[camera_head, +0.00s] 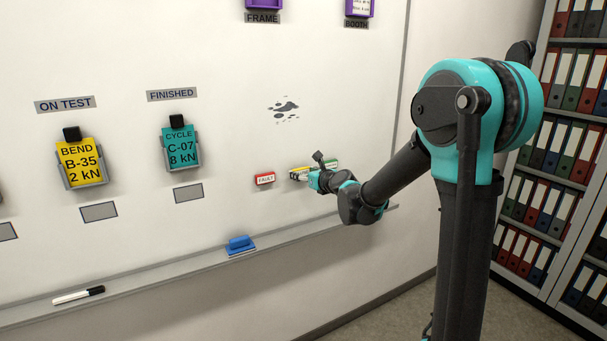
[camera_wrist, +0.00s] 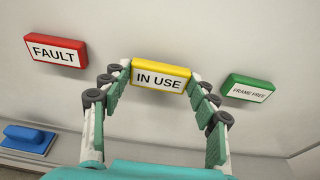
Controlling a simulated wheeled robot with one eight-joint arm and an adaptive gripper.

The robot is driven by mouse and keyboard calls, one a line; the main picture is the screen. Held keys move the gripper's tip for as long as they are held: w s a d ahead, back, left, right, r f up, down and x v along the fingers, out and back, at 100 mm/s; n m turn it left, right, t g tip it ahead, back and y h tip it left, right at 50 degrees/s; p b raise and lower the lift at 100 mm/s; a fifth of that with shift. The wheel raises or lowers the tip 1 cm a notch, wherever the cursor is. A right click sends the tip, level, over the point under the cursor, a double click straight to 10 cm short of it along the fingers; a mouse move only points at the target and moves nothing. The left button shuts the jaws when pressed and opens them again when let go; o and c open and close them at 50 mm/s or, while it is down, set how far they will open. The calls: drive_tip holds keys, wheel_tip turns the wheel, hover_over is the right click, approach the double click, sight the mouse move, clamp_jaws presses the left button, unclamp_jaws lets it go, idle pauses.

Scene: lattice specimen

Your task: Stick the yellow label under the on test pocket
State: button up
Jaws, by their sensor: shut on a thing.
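The yellow label (camera_wrist: 161,68), reading "IN USE", is between the fingers of my gripper (camera_wrist: 159,85) in the wrist view. The fingers are shut on its left and right ends, and it appears to be at the whiteboard surface; I cannot tell whether it touches the board. In the head view the yellow label (camera_head: 296,174) is partly hidden by my gripper (camera_head: 312,177). The on test pocket (camera_head: 82,163) is at the left, holding a yellow card "BEND B-35 2 kN". Under it is an empty grey rectangle (camera_head: 98,212).
A red FAULT label (camera_head: 265,178) is left of my gripper and a green FRAME FREE label (camera_wrist: 247,88) is right of it. The finished pocket (camera_head: 182,147) holds a teal card. A blue eraser (camera_head: 240,244) and a marker (camera_head: 78,295) lie on the ledge.

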drive_tip(key=v, duration=0.4)
drive_tip(key=f+v, duration=0.1)
drive_tip(key=v, duration=0.1)
drive_tip(key=shift+f, duration=0.1)
idle(0.5)
